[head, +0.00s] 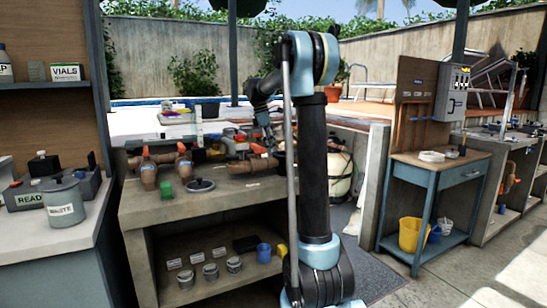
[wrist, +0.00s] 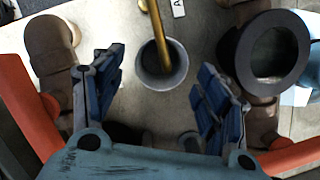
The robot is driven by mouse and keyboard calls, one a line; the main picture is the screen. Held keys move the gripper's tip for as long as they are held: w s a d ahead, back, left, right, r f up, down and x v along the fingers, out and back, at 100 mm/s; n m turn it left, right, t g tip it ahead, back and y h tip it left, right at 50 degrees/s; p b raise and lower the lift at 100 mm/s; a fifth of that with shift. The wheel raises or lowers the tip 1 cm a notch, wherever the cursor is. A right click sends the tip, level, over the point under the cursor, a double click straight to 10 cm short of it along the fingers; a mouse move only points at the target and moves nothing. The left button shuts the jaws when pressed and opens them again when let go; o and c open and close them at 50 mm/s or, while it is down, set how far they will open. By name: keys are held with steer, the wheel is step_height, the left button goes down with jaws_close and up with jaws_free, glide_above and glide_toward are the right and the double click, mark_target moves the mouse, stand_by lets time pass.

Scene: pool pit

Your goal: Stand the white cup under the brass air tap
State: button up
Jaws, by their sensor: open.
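In the wrist view a pale grey-white cup (wrist: 182,78) stands on the grey counter with its round mouth toward the camera. The brass tube (wrist: 155,22) of the air tap comes from above and its lower end lies over the cup's mouth; I cannot tell how high above the rim it is. My gripper (wrist: 160,75) is open, with its two blue-padded fingers on either side of the cup and a visible gap at each side. In the head view my wrist (head: 264,115) reaches down behind the pipework, and the cup and fingertips cannot be made out.
Brown pipework stands close on both sides, with a dark round fitting (wrist: 271,52) at the right and orange handles (wrist: 292,156) near the fingers. The counter's front has a green block (head: 166,188) and a dark lid (head: 201,185). A blue workbench (head: 440,168) stands right.

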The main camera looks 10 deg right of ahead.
steer(key=v, duration=0.6)
steer(key=shift+r, duration=0.1)
